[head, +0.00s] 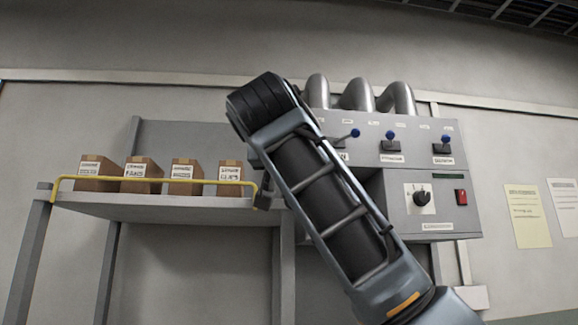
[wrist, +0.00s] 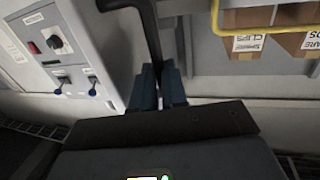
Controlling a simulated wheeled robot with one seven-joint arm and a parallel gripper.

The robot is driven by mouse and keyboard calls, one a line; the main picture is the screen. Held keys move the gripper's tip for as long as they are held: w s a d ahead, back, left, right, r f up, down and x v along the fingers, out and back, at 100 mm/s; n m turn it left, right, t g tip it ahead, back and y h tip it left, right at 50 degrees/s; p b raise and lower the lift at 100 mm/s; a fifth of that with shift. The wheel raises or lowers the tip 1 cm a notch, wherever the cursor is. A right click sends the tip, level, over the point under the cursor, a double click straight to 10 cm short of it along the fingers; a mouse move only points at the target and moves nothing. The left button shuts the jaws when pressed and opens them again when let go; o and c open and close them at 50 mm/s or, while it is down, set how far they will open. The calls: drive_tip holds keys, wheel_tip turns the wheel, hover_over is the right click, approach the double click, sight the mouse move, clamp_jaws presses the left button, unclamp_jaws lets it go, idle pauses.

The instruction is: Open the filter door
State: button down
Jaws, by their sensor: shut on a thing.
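A grey machine cabinet (head: 375,185) stands at the right in the head view, and its left part is hidden behind my arm. In the wrist view my gripper (wrist: 160,78) has its blue fingers closed around the lower end of a curved black handle (wrist: 150,35). The handle runs up out of the top of that view, beside the cabinet's side face (wrist: 118,60). I cannot make out the outline of the filter door in either view.
A shelf (head: 170,208) with several labelled boxes (head: 141,175) and a yellow rail (head: 150,180) stands left of the cabinet. The cabinet carries blue-knobbed levers (head: 391,140), a black dial (head: 422,199), a red switch (head: 461,197) and silver pipes (head: 357,95) on top.

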drive_tip(key=shift+d, duration=0.15)
drive_tip(key=c, duration=1.2)
unclamp_jaws()
drive_tip(key=shift+w, duration=0.1)
drive_tip(key=shift+o, duration=0.2)
drive_tip(key=s+a+b, duration=0.1)
drive_tip(key=s+b, duration=0.1)
drive_tip(key=s, duration=0.5)
drive_tip(key=shift+s+a, duration=0.15)
drive_tip(key=shift+s, duration=0.25)
